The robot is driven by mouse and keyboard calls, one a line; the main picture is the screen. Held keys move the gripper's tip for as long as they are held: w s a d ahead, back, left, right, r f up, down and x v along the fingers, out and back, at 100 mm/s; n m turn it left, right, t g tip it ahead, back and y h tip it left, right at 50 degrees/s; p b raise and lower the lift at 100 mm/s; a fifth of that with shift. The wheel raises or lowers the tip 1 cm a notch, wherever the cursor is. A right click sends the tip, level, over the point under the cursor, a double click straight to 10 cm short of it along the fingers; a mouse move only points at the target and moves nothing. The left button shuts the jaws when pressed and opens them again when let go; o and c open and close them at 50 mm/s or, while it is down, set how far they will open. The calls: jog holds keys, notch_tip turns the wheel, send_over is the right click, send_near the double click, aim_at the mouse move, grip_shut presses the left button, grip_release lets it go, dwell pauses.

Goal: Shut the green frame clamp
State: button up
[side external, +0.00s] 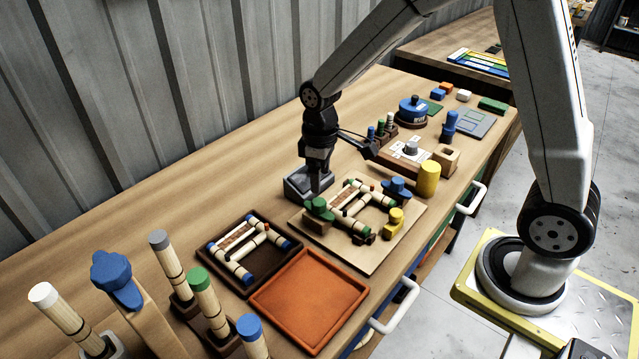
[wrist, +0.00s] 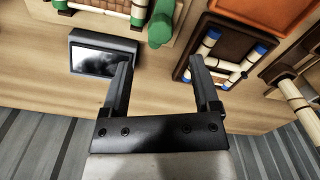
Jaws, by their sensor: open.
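The green frame clamp (side external: 318,207) sits at the left corner of a rattan frame (side external: 347,212) on a light wooden board (side external: 365,262). In the wrist view the green clamp (wrist: 160,24) is at the top, partly cut off by the picture edge. I cannot tell whether it is open or shut. My gripper (side external: 316,190) points down just behind the clamp in the side view. In the wrist view my gripper (wrist: 161,66) has its two fingers spread with nothing between them, and the clamp lies beyond the fingertips. Blue (side external: 397,187) and yellow (side external: 395,221) clamps stand at other parts of the frame.
A dark grey box with a slanted screen (wrist: 100,62) lies close to my left finger in the wrist view. A dark tray (side external: 207,262) with rattan pieces and an empty orange tray (side external: 308,302) are nearby. Upright rattan poles (side external: 207,298) stand at the front left.

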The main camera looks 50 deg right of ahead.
aim_at(321, 202)
jog(key=shift+f, duration=3.8)
grip_shut()
